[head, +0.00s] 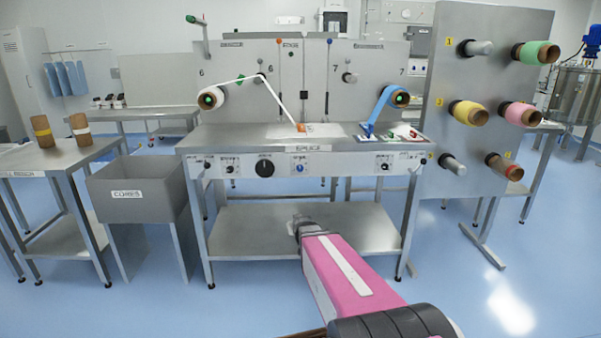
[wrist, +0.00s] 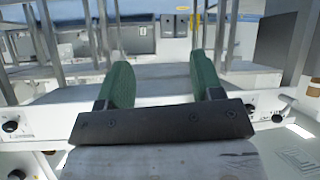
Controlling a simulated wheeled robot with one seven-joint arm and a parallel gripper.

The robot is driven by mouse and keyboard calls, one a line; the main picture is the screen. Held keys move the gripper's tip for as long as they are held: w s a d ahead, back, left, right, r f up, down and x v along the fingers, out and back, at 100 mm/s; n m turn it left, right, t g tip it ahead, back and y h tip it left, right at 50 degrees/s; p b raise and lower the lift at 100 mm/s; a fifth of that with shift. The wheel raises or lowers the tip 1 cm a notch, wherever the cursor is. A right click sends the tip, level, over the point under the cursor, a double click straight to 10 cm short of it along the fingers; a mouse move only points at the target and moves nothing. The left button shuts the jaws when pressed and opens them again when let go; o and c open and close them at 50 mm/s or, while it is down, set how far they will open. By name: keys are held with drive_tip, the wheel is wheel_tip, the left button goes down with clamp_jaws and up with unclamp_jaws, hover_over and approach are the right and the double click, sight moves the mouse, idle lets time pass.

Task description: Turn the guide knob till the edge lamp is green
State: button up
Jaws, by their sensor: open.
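The splicing bench front panel (head: 340,163) carries a large black knob (head: 264,167), a blue knob (head: 299,168) and small dark knobs at left (head: 231,168) and right (head: 385,166). Their small labels are unreadable, so I cannot tell which is the guide knob. I cannot make out a lit edge lamp. My gripper (head: 297,224) is in front of the bench, below the panel in the head view. In the wrist view my gripper (wrist: 160,70) has two green fingers wide apart with nothing between them. Dark knobs also show there at left (wrist: 10,127) and right (wrist: 277,118).
A white web runs from the left roll (head: 210,98) to the bench top; a blue web hangs from the right roll (head: 398,97). A grey bin (head: 138,190) stands left. A rack panel (head: 485,90) with coloured rolls stands right. The lower shelf (head: 350,225) is bare.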

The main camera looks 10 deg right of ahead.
drive_tip(key=w+d+r+t, duration=0.3)
drive_tip(key=w+r+t, duration=0.3)
drive_tip(key=w, duration=0.1)
drive_tip(key=n+t+h, duration=0.1)
drive_tip(key=t, duration=0.4)
approach(300, 170)
drive_tip(key=x, duration=0.9)
drive_tip(key=shift+w+d+r, duration=0.1)
drive_tip(key=shift+w+r, duration=0.05)
drive_tip(key=shift+w, duration=0.05)
drive_tip(key=shift+c, duration=0.2)
drive_tip(key=c, duration=0.9)
